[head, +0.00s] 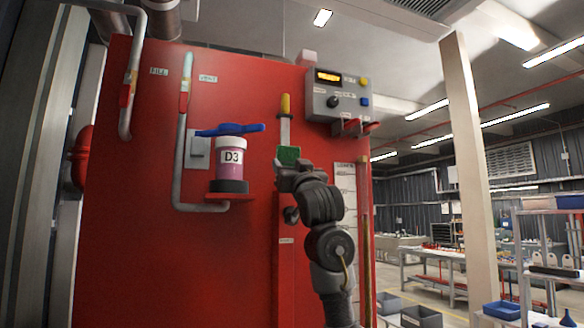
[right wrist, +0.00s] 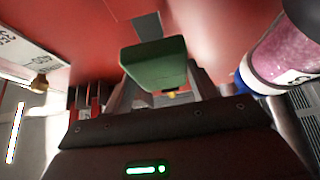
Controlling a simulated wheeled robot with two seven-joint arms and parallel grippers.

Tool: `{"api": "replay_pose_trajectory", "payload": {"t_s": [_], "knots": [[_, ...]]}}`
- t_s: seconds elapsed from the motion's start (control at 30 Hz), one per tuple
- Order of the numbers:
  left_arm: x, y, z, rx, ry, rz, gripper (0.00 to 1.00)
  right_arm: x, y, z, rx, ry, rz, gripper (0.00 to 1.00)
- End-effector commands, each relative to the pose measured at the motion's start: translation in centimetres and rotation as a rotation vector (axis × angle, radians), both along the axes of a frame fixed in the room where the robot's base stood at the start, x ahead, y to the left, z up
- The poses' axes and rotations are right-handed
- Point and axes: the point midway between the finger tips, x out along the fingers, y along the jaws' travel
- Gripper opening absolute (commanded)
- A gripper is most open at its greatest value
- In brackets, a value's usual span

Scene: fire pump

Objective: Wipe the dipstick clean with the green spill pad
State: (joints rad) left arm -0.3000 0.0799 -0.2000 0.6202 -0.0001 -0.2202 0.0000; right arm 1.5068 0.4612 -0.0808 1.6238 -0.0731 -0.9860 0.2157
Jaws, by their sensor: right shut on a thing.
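The dipstick (head: 285,105) shows in the head view as a yellow grip with a pale flat strip below it, upright against the red panel. The green spill pad (head: 289,155) is at the lower end of the visible strip. My right gripper (head: 291,167) is shut on the pad, just below the yellow grip. In the right wrist view the green pad (right wrist: 158,63) sits between the fingers, with a small yellow bit just below it. The pad overlaps the strip in the head view; I cannot tell whether they touch. My left gripper is not in view.
Left of the gripper, a jar marked D3 (head: 231,158) with pink contents stands on a small red shelf, with a blue object (head: 230,129) above. A grey control box (head: 337,96) is at upper right. Pipes (head: 180,145) run down the panel. Workbenches (head: 435,260) stand far right.

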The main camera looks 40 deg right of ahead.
Motion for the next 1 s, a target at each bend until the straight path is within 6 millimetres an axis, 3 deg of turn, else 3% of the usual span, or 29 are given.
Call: {"api": "replay_pose_trajectory", "payload": {"t_s": [1.0], "knots": [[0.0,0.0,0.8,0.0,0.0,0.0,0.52,1.2,-0.4,0.0,0.001,0.0,0.001,0.37]]}}
